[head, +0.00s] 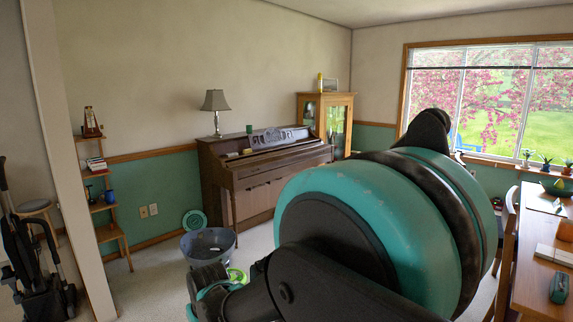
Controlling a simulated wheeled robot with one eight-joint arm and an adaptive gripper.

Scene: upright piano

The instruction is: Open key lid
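A brown upright piano (228,178) stands against the far wall in the head view. Its key lid (285,163) is the sloping brown panel across the front; no keys show, so it looks shut. My large teal and black arm fills the right foreground and hides the piano's lower right part. The end of my arm, with what seems to be my gripper (207,289), is low at the left, in front of and well apart from the piano. Its fingers are not clear enough to tell open from shut.
A dark basket (208,244) stands on the carpet before the piano's left end, near a teal round object (194,220). A lamp (216,110) stands on the piano. A shelf (112,203) is left, a desk (540,275) right. Carpet shows left of the basket.

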